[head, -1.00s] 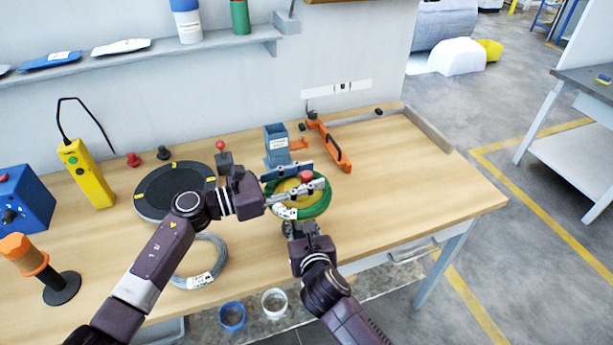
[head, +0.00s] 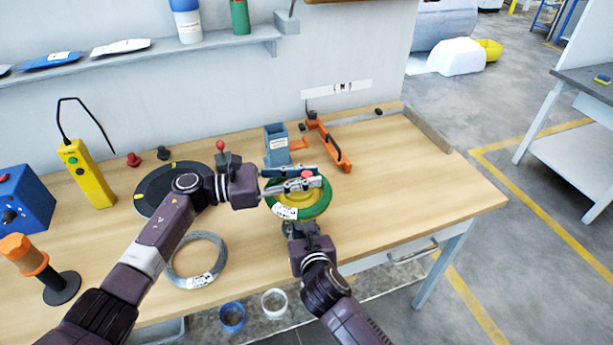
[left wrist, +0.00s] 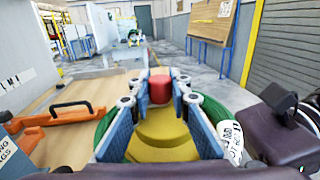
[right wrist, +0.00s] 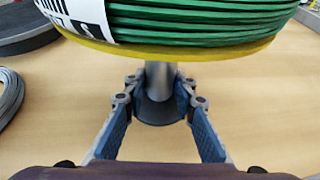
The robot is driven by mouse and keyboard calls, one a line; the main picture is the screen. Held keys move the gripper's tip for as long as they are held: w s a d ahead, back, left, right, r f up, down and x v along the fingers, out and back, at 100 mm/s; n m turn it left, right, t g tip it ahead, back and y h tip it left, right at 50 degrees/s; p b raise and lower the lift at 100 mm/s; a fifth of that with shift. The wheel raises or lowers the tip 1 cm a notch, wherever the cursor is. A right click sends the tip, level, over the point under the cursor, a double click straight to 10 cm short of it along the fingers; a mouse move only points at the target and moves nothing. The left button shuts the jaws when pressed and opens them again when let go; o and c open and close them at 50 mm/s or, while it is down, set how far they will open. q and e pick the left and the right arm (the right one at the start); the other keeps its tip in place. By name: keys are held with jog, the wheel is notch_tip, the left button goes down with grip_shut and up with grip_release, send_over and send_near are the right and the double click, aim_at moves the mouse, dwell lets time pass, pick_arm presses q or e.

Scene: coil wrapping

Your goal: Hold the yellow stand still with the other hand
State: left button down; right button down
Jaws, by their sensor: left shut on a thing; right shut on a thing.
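The yellow stand (head: 288,193) is upright near the table's front edge, with a red knob (head: 307,174) on top and a green coil (head: 320,206) with a white label around it. My left gripper (head: 312,181) is shut on the red knob from the left; the left wrist view shows the knob (left wrist: 160,88) between its fingertips. My right gripper (right wrist: 158,90) is shut on the stand's grey post (right wrist: 160,80), below the yellow disc (right wrist: 180,54) and just above the dark base. In the head view, its fingertips are mostly hidden under the coil.
A grey wire coil (head: 198,283) and a black turntable (head: 160,198) lie to the left. A blue-grey holder (head: 277,148) and an orange tool (head: 333,148) stand behind the yellow stand. The table's right side (head: 420,185) is clear.

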pick_arm(q)
jog(key=shift+f+m+g, duration=0.2)
jog(key=shift+m+g, duration=0.9)
jog(key=shift+g, duration=0.6)
jog(key=c, duration=1.8)
grip_release()
jog(key=shift+r, duration=0.15)
jog(key=shift+o, duration=0.2)
jog(key=a, duration=1.2)
jog(key=shift+w, duration=0.2)
